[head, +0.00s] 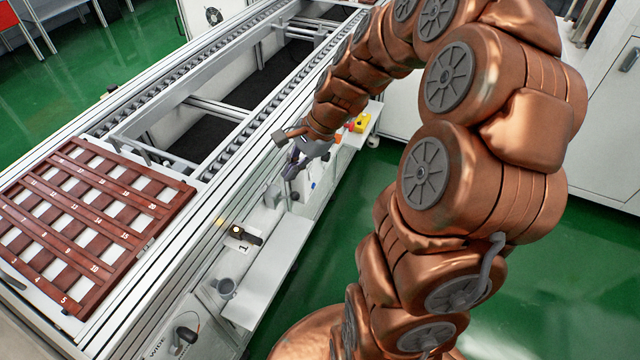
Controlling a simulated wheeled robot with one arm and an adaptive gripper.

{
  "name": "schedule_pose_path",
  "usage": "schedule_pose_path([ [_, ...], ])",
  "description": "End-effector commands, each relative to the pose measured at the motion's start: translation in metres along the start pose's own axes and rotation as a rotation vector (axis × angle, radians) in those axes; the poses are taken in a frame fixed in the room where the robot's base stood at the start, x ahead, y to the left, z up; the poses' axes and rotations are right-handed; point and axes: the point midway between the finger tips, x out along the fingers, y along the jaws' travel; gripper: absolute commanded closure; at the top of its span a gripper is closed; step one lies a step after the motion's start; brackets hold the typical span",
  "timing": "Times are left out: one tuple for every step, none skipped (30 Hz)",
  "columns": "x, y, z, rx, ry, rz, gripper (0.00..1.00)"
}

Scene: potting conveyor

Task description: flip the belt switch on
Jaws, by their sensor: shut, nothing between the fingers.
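A black lever-like switch (246,236) sits on a small white plate marked 1, on the side rail of the conveyor (160,235) in the head view. A small yellowish light (220,222) glows beside it. I cannot tell for sure that this is the belt switch, nor its position. My gripper (291,172) is shut and empty, beside the conveyor's right side, above and to the right of the switch in the picture. It looks apart from the switch. Its fingertips are small and partly blend with the rail fittings behind.
A brown slatted tray (120,222) with numbered slots lies on the conveyor at left. A white side shelf (268,283) runs along the rail. A dark cup-like part (226,287) is near its lower end. Green floor is open at right.

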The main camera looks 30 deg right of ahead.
Motion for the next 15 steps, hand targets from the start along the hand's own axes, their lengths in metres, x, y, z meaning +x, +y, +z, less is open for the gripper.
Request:
schedule_pose_path([
  [0.015,-0.003,-0.028,0.105,-0.010,-0.035,1.00],
  [0.018,-0.006,-0.042,0.164,-0.014,-0.057,1.00],
  [0.023,-0.010,-0.061,0.243,-0.017,-0.087,1.00],
  [0.026,-0.012,-0.076,0.306,-0.020,-0.110,1.00],
  [0.030,-0.014,-0.092,0.368,-0.024,-0.132,1.00],
  [0.034,-0.015,-0.112,0.449,-0.028,-0.163,1.00],
  [0.038,-0.014,-0.127,0.510,-0.032,-0.183,1.00],
  [0.042,-0.013,-0.142,0.571,-0.037,-0.201,1.00],
  [0.045,-0.012,-0.162,0.646,-0.042,-0.228,1.00],
  [0.047,-0.011,-0.176,0.699,-0.045,-0.248,1.00],
  [0.049,-0.009,-0.190,0.751,-0.047,-0.267,1.00],
  [0.051,-0.006,-0.207,0.814,-0.050,-0.288,1.00],
  [0.053,-0.004,-0.218,0.856,-0.052,-0.304,1.00],
  [0.054,-0.001,-0.228,0.895,-0.054,-0.318,1.00],
  [0.055,0.002,-0.239,0.938,-0.057,-0.332,1.00],
])
